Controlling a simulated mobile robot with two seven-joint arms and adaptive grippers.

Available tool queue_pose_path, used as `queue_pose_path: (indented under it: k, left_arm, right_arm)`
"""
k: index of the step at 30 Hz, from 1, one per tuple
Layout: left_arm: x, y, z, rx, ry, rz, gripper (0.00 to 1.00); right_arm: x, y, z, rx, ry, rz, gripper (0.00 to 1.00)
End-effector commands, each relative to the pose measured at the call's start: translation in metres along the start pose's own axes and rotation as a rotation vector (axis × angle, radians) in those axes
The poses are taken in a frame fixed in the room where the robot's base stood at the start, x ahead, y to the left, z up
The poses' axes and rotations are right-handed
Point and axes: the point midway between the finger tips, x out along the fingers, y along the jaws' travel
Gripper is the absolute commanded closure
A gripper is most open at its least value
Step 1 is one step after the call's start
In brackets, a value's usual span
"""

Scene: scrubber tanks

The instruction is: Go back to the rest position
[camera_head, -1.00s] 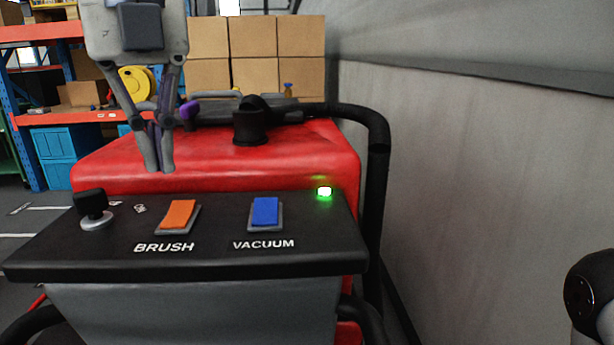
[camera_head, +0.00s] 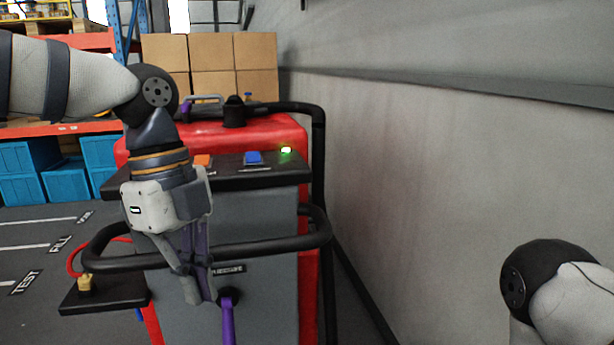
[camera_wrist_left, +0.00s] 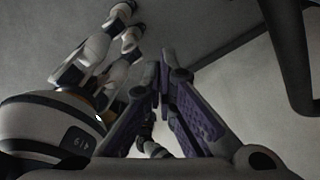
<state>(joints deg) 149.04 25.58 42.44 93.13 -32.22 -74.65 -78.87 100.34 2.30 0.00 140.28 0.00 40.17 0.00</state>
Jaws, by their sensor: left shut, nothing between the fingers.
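My left gripper (camera_head: 203,302) hangs fingers down in front of the scrubber machine, to the left of the picture's middle. Its fingers are shut and empty. The left wrist view also shows the left gripper's purple and grey fingers (camera_wrist_left: 163,92) together with nothing between them. My left arm comes in from the left and covers part of the control panel. In the head view part of my right arm (camera_head: 560,290) shows at the lower right; its gripper is out of the picture.
The red and grey scrubber (camera_head: 265,128) has a black panel with a blue switch (camera_head: 253,158) and a lit green lamp (camera_head: 286,150). A black handlebar (camera_head: 270,246) juts out near my left gripper. A grey wall (camera_head: 430,170) bounds the right. Floor at the left is open.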

Motion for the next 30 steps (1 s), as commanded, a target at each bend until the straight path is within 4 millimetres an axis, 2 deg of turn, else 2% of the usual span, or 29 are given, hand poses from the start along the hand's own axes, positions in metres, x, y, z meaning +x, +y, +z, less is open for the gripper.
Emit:
queue_pose_path:
  k: [1, 2, 3, 5, 6, 8, 9, 11, 12, 15, 18, 19, 22, 30]
  left_arm:
    - [0.043, -0.001, -0.006, -0.09, 0.043, 0.031, 1.0]
    - [0.068, -0.001, -0.011, -0.161, 0.072, 0.041, 1.0]
    - [0.104, 0.001, -0.017, -0.266, 0.108, 0.056, 1.0]
    - [0.16, 0.012, -0.026, -0.455, 0.157, 0.087, 1.0]
    - [0.197, 0.024, -0.031, -0.601, 0.182, 0.108, 1.0]
    - [0.251, 0.05, -0.037, -0.844, 0.2, 0.14, 1.0]
    - [0.284, 0.073, -0.038, -1.017, 0.196, 0.157, 1.0]
    - [0.327, 0.113, -0.036, -1.281, 0.161, 0.166, 1.0]
    - [0.348, 0.142, -0.031, -1.449, 0.122, 0.157, 1.0]
    - [0.378, 0.209, -0.012, -1.785, -0.002, 0.087, 1.0]
    - [0.384, 0.255, 0.007, -1.982, -0.1, -0.01, 1.0]
    - [0.384, 0.263, 0.011, -2.017, -0.12, -0.033, 1.0]
    - [0.382, 0.277, 0.019, -2.077, -0.151, -0.084, 1.0]
    - [0.382, 0.276, 0.021, -2.084, -0.149, -0.093, 1.0]
  right_arm:
    - [0.001, 0.0, 0.001, 0.0, -0.003, 0.0, 1.0]
    - [0.001, 0.0, 0.001, 0.0, -0.003, 0.0, 1.0]
    - [0.001, 0.0, 0.001, 0.0, -0.004, 0.0, 1.0]
    - [0.0, 0.0, 0.002, 0.0, -0.005, 0.0, 1.0]
    - [0.0, 0.0, 0.002, 0.0, -0.005, 0.0, 1.0]
    - [0.0, 0.0, 0.002, 0.0, -0.005, 0.0, 1.0]
    - [0.0, 0.0, 0.002, 0.0, -0.005, 0.0, 1.0]
    - [0.0, 0.0, 0.002, 0.0, -0.005, 0.0, 1.0]
    - [0.0, 0.0, 0.002, 0.0, -0.004, 0.0, 1.0]
    - [0.0, 0.0, 0.002, 0.0, -0.004, 0.0, 1.0]
    - [0.0, 0.0, 0.002, 0.0, -0.004, 0.0, 1.0]
    - [0.0, 0.0, 0.002, 0.0, -0.004, 0.0, 1.0]
    - [0.0, 0.0, 0.002, 0.0, -0.004, 0.0, 1.0]
    - [0.0, 0.0, 0.002, 0.0, -0.004, 0.0, 1.0]
